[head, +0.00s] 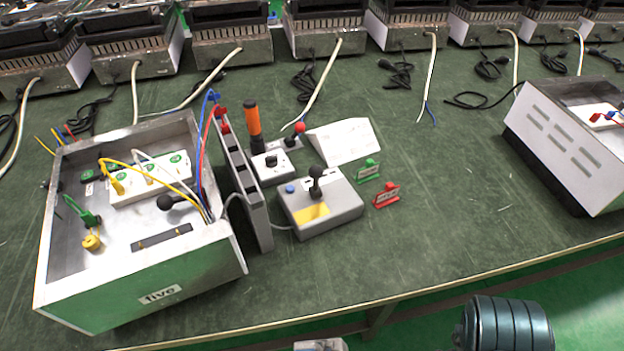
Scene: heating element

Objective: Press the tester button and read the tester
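A grey control box (338,214) stands on the green table right of the open metal case, with a small blue button (291,188) at its left, a black stick (316,184) and a yellow panel (311,213). It looks like the tester, but I see no readable value on it. Behind it is a smaller box (272,168) with a black knob and an orange-and-black post (254,124). A red-knobbed lever (299,128) stands beside a white sloped box (342,142). Neither gripper is recognisable in view, and nothing touches the button.
Green (368,170) and red (386,195) tags lie right of the control box. Another case (565,150) is at right.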

